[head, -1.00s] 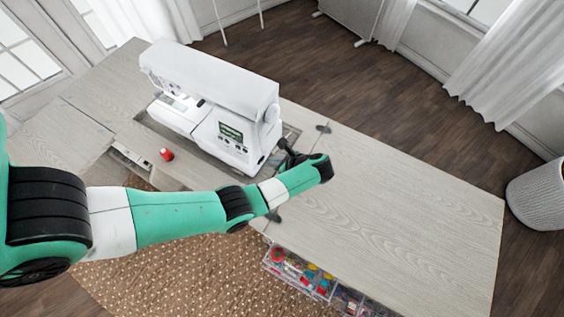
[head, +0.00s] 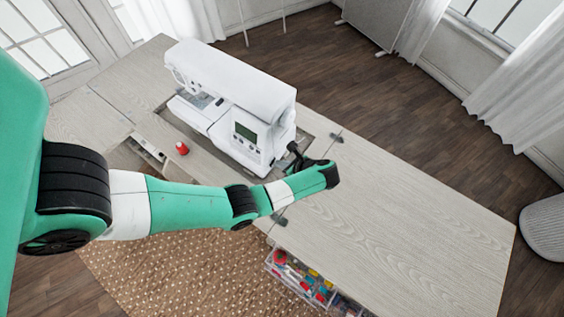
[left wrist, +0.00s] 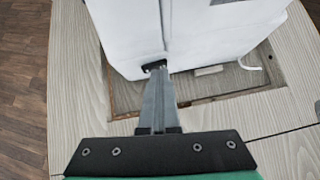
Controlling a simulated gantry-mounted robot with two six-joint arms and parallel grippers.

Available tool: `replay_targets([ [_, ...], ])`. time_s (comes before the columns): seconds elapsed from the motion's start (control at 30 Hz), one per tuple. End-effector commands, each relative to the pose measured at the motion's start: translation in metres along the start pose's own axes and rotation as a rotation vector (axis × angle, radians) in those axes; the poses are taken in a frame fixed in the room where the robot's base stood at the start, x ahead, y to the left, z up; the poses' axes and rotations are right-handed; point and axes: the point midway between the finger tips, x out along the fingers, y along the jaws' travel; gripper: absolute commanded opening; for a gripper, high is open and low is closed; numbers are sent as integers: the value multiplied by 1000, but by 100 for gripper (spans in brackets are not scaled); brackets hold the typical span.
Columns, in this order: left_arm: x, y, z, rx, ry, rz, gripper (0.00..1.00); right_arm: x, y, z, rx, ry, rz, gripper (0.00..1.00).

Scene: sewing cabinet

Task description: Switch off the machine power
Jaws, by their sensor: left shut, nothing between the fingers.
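The white sewing machine (head: 228,100) stands in the recess of the cabinet top. Its small display (head: 245,133) looks plain grey-green. My left gripper (head: 294,150) is at the machine's right end, low on its side. In the left wrist view, the closed fingers (left wrist: 158,77) point at the machine's white side wall (left wrist: 205,40). A small black part (left wrist: 153,66), perhaps the power switch, shows at the fingertips, partly hidden by them. I cannot tell whether they touch it. Nothing is held. My right gripper is not in view.
The wooden cabinet top (head: 420,205) is clear to the right. Clear drawers with colourful supplies (head: 300,278) sit under the front edge. A white cable end (left wrist: 250,66) lies in the recess.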

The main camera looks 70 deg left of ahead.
Motion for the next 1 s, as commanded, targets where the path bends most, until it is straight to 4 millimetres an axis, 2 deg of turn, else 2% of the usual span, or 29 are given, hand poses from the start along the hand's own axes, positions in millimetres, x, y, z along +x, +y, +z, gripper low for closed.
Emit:
replay_targets([
  [0.23, -2, 11, -1, 1, 0, 2, 0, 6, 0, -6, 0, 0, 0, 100],
  [0.67, -5, 9, -9, -1, 0, 1, 0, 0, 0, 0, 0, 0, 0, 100],
  [0.83, -18, 4, -29, -12, 2, 7, 0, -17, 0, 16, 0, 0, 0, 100],
  [1.0, -67, -3, -22, -12, 1, 10, 0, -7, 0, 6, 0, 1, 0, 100],
])
